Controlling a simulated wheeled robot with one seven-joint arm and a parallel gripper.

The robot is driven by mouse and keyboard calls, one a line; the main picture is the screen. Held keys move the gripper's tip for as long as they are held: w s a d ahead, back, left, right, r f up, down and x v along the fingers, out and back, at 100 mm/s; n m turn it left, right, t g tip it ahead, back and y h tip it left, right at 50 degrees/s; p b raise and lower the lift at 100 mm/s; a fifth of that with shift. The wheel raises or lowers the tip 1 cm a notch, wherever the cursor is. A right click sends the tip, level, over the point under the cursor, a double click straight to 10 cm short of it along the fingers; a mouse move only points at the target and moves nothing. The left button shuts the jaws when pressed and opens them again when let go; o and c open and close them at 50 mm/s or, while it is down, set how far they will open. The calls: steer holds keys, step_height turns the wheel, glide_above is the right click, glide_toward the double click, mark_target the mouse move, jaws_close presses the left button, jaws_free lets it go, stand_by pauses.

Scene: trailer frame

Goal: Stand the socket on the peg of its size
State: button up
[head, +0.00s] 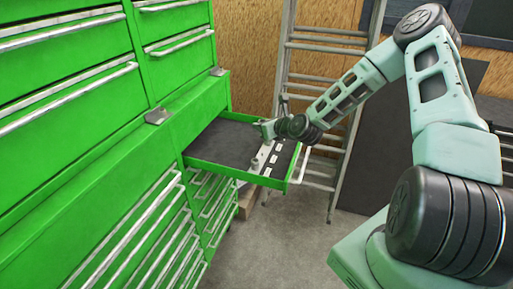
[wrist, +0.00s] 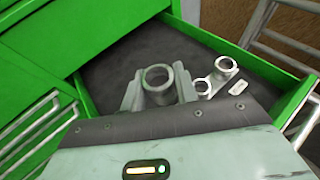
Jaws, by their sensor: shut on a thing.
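My gripper (head: 268,129) is over the open drawer in the head view. In the wrist view my gripper (wrist: 158,92) is shut on a grey metal socket (wrist: 159,98), whose round open end faces the camera. The pegs themselves are hard to make out. A pale rail (head: 262,157) with white labels lies in the drawer, below my gripper. In the wrist view two other sockets stand to the right of the held one, a farther one (wrist: 225,64) and a nearer one (wrist: 203,86). The lower end of the held socket is hidden.
The green drawer (head: 228,171) has a dark liner with bare room on its left. Its raised walls surround the rail. The green tool cabinet (head: 75,150) stands on the left, and a metal ladder (head: 343,148) stands close behind the drawer.

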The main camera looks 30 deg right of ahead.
step_height(320, 180, down, 8)
steer(key=shift+a+f+p, duration=0.1)
steer(key=shift+p, duration=1.15)
steer(key=shift+f, duration=0.45)
steer(key=shift+f, duration=0.1)
steer(key=shift+f+b, duration=0.35)
steer(key=shift+b, duration=0.15)
steer(key=shift+f, duration=0.1)
steer(key=o, duration=1)
